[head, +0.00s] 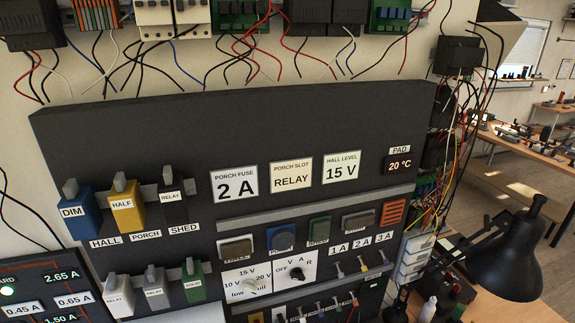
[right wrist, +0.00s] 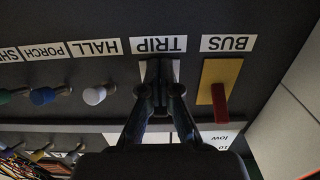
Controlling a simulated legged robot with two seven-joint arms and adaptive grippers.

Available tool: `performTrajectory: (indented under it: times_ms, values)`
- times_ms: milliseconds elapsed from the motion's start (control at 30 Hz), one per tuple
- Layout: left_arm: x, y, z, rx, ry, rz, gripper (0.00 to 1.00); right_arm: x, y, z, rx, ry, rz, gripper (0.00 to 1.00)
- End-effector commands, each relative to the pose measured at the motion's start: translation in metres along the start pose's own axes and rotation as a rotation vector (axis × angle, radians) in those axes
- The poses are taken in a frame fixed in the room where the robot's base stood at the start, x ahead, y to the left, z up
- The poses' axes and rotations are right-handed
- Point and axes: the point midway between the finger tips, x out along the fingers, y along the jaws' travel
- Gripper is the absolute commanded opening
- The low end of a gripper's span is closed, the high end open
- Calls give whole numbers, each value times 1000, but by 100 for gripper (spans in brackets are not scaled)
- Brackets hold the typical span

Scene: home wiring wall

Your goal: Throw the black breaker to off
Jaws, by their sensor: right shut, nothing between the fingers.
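In the head view a black module marked RELAY (head: 178,210) stands above the SHED label, with a grey lever at its top. I cannot tell whether this is the breaker meant. In the right wrist view, which is upside down, my right gripper (right wrist: 163,92) is shut and empty in front of a pale switch plate (right wrist: 148,70) at the TRIP label (right wrist: 158,44). The fingers hide most of that plate and any lever on it. Whether they touch it is unclear. My left gripper is not in view, and neither gripper shows in the head view.
Beside TRIP in the wrist view is a red lever (right wrist: 219,102) on a yellow plate at the BUS label. White (right wrist: 94,95), blue (right wrist: 42,96) and green knobs stand on the other side. In the head view, wires hang above the panel, and a black lamp (head: 508,262) stands right.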

Motion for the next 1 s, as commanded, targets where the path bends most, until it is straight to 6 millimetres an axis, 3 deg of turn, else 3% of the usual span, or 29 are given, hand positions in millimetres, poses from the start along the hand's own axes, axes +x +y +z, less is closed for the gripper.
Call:
performTrajectory:
  times_ms: [733,833,867,1000]
  values:
    - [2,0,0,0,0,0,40,5,0,4,0,2,0,0]
    - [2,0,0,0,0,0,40,5,0,4,0,2,0,25]
    - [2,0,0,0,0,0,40,5,0,4,0,2,0,29]
    - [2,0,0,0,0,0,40,5,0,4,0,1,0,29]
